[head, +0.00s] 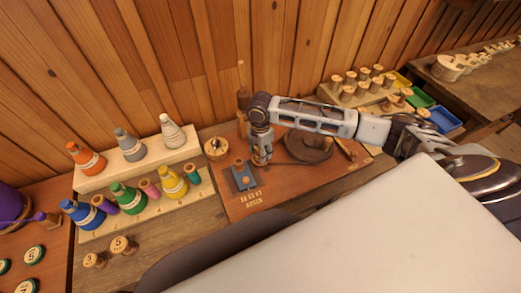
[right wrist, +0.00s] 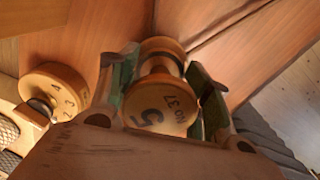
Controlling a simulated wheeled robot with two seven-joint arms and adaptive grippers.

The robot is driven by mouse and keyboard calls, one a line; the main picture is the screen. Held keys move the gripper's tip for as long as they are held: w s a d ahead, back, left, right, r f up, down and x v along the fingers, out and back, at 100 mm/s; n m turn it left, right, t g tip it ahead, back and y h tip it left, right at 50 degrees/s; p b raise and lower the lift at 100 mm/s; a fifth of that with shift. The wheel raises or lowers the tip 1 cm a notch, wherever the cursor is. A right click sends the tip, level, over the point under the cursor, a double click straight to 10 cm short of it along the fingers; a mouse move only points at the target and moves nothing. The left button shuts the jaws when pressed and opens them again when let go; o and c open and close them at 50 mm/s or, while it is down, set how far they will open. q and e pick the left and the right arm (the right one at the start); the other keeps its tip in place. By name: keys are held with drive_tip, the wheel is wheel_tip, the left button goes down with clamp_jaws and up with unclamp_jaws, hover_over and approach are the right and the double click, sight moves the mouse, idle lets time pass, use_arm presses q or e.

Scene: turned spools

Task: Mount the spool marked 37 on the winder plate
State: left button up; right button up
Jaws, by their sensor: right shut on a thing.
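The spool marked 37 (right wrist: 160,104) is a pale wooden spool. Its round end, with "NO 37" and a large 5, faces the right wrist camera. My right gripper (right wrist: 165,92) is shut on it, with a green-padded finger on each side. In the head view my right gripper (head: 261,158) points down over the reddish-brown work board, just behind a small blue block (head: 243,178); the spool is hard to make out there. A dark round plate (head: 308,146) lies on the board right of the gripper; I cannot tell if it is the winder plate. My left gripper is not in view.
A numbered wooden dial (right wrist: 56,88) sits beside the gripper; it also shows in the head view (head: 216,148). Coloured cones stand on a stepped rack (head: 125,172) at left. Two loose spools (head: 124,245) stand in front. A spool rack (head: 362,97) and coloured bins (head: 420,98) are at right.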

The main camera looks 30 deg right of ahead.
idle(0.4)
drive_tip(key=shift+f, duration=0.6)
idle(0.8)
drive_tip(key=o, duration=0.7)
drive_tip(key=shift+o, duration=0.2)
drive_tip(key=shift+r+p, duration=0.15)
drive_tip(key=shift+p, duration=0.15)
drive_tip(key=shift+r+p, duration=1.3)
drive_tip(key=shift+p, duration=0.15)
drive_tip(key=shift+r+p, duration=1.05)
drive_tip(key=shift+r, duration=3)
drive_tip(key=shift+s, duration=0.1)
